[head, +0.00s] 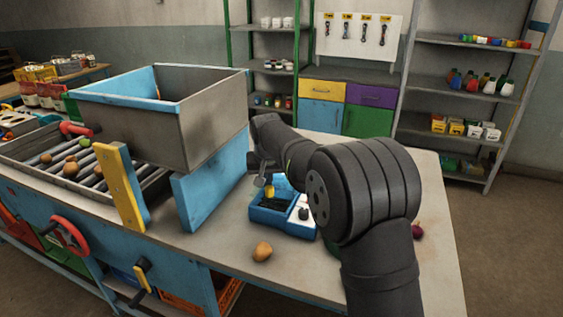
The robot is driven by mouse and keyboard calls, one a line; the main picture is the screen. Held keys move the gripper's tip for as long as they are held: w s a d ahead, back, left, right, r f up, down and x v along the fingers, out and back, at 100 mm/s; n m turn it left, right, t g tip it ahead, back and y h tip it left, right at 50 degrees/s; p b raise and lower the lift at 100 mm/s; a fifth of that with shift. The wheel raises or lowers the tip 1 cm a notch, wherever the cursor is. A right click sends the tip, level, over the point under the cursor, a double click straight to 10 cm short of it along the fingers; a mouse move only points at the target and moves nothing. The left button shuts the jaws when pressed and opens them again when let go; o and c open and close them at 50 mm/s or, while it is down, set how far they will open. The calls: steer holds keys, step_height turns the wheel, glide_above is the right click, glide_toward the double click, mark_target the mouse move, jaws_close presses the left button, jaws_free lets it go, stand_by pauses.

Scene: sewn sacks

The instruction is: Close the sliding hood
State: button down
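A grey metal box-shaped hood (190,129) with a blue rim stands above the left part of the bench. It is raised over the roller conveyor (95,183), and the rollers show under and in front of it. A blue panel (208,185) stands under its right side. A yellow and blue post (122,187) stands at its front. My gripper (262,172) is low over the bench, right of the blue panel and above a small blue device. My arm partly hides it, so I cannot tell whether its fingers are open or touch anything.
The blue device (270,221) holds a dark tray and a white part. A round brown vegetable (262,251) lies in front of it, and a purple one (417,231) lies at the right. Several round vegetables (71,169) lie on the rollers. A red wheel (70,236) sticks out from the bench front.

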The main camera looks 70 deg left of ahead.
steer(key=shift+s+d+f, duration=0.1)
steer(key=shift+s+f, duration=0.05)
steer(key=shift+f, duration=0.1)
steer(key=a, duration=0.1)
steer(key=w+a, duration=0.1)
steer(key=a, duration=0.1)
steer(key=shift+w+a+r, duration=0.1)
steer(key=shift+w+a, duration=0.15)
steer(key=shift+a, duration=0.15)
steer(key=v, duration=1)
steer(key=shift+a+r, duration=0.15)
steer(key=shift+r, duration=0.05)
steer(key=shift+w+f, duration=0.1)
steer(key=x, duration=0.9)
steer(key=shift+f, duration=0.35)
steer(key=shift+s+d, duration=0.3)
steer(key=shift+d, duration=0.55)
steer(key=shift+s+d, duration=0.35)
steer(key=shift+d, duration=0.5)
steer(key=shift+f, duration=0.1)
